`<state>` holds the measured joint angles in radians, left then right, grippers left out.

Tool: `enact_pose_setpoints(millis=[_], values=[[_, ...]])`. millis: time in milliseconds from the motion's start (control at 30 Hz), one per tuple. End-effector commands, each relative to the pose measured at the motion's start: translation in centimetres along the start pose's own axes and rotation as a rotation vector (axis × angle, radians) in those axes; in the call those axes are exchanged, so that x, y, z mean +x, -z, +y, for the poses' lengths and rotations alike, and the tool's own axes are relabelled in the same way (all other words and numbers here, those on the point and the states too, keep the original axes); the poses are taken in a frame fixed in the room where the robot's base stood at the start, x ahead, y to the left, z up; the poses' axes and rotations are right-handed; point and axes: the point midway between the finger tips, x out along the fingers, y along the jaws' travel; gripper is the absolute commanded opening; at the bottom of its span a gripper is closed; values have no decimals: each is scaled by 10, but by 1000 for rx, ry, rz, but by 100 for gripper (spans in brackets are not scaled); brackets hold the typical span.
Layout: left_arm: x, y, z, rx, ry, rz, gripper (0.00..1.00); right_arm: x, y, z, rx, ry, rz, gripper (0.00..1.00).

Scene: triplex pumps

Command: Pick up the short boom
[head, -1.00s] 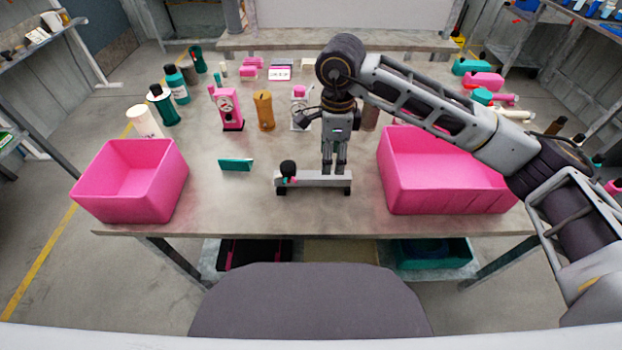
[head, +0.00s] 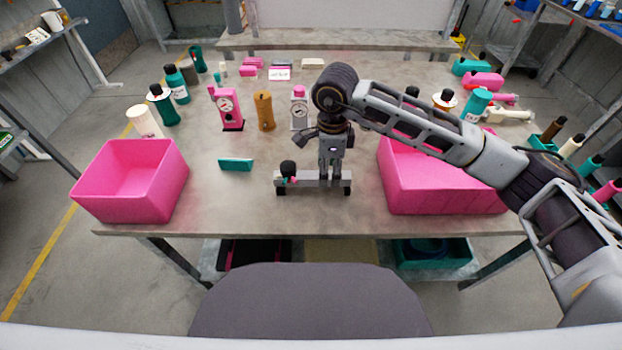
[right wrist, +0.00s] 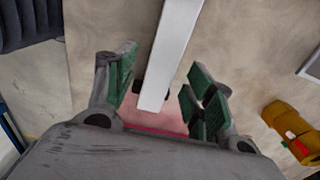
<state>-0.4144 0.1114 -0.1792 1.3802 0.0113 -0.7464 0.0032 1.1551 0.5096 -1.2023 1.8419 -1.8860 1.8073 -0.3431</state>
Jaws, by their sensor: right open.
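A short grey bar, which looks like the short boom (head: 309,184), lies level on small dark feet near the front middle of the table. A dark round piece with pink and teal bits (head: 288,170) sits at its left end. My right gripper (head: 329,178) points down over the right part of the bar. In the right wrist view the open right gripper (right wrist: 158,84) has green finger pads either side of the bar (right wrist: 170,60), with gaps on both sides. My left gripper is not in view.
A pink bin (head: 130,190) stands on the left and another pink bin (head: 440,195) close right of the bar. A teal block (head: 236,165) lies left of it. Pink (head: 231,110), ochre (head: 265,110) and grey (head: 299,110) upright parts stand behind.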

Motion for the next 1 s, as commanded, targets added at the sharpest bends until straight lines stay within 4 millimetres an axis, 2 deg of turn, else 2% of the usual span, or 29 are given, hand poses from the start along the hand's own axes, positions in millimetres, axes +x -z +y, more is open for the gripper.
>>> enact_pose_setpoints(millis=[100,300,800,1000], values=[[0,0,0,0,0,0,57,15,-2,0,0,-3,1,54],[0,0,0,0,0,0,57,30,-2,0,0,-2,1,54],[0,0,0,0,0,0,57,32,-2,0,0,-1,0,54],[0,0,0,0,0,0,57,32,-2,0,0,-1,0,29]])
